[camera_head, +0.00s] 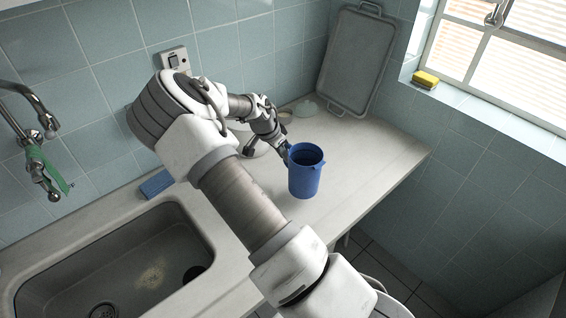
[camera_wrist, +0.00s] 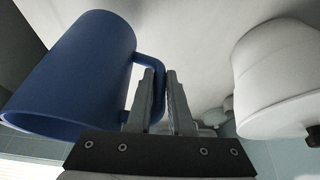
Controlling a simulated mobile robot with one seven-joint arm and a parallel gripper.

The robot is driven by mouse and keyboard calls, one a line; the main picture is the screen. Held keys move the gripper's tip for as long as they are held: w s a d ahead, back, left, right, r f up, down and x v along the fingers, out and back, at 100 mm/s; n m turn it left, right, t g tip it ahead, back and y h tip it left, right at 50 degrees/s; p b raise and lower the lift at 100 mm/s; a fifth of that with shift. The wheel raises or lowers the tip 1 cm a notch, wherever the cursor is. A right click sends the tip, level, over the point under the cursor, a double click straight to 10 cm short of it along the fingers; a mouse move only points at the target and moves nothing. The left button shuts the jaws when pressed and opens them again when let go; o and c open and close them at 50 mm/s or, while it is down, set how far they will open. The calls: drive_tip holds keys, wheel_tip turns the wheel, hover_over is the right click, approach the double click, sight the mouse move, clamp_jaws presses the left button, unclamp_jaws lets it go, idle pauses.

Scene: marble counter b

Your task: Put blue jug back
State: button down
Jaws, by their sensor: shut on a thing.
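The blue jug (camera_head: 304,178) is upright over the right part of the pale counter, near its front edge. My gripper (camera_head: 286,152) is at its left side. In the wrist view the jug (camera_wrist: 75,75) fills the left side, with its handle (camera_wrist: 151,70) reaching to my gripper's fingers (camera_wrist: 159,95). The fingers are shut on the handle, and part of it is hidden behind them. I cannot tell whether the jug's base touches the counter.
A grey tray (camera_head: 353,62) leans in the back corner. A white rounded vessel (camera_wrist: 278,80) stands close on the right in the wrist view. The sink (camera_head: 120,265) is at left, with a blue sponge (camera_head: 156,184) behind it. Counter right of the jug (camera_head: 375,150) is clear.

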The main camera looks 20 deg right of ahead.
drive_tip(key=shift+f, duration=2.15)
drive_tip(key=c, duration=0.8)
unclamp_jaws()
